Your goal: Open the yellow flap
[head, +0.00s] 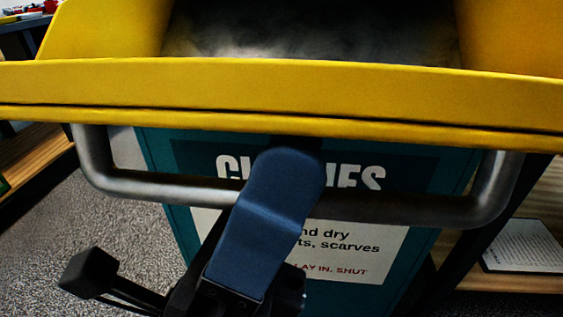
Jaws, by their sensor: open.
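The yellow flap (290,92) spans the head view, its thick front edge toward me. Above that edge, a dark, smudged grey surface shows between yellow side walls, so the flap appears tilted out. A grey metal bar handle (130,185) hangs below the edge, bent up at both ends. My gripper (288,170) is at the middle of the bar, with one blue finger in front of it. It is open. The other finger is mostly hidden, and I cannot tell whether either finger touches the bar.
The teal bin body (160,165) stands below, with a partly covered clothes sign (355,240). Wooden shelves (40,160) flank it left and right; the right one holds a white printed sheet (525,245). Grey carpet (60,225) is open at lower left.

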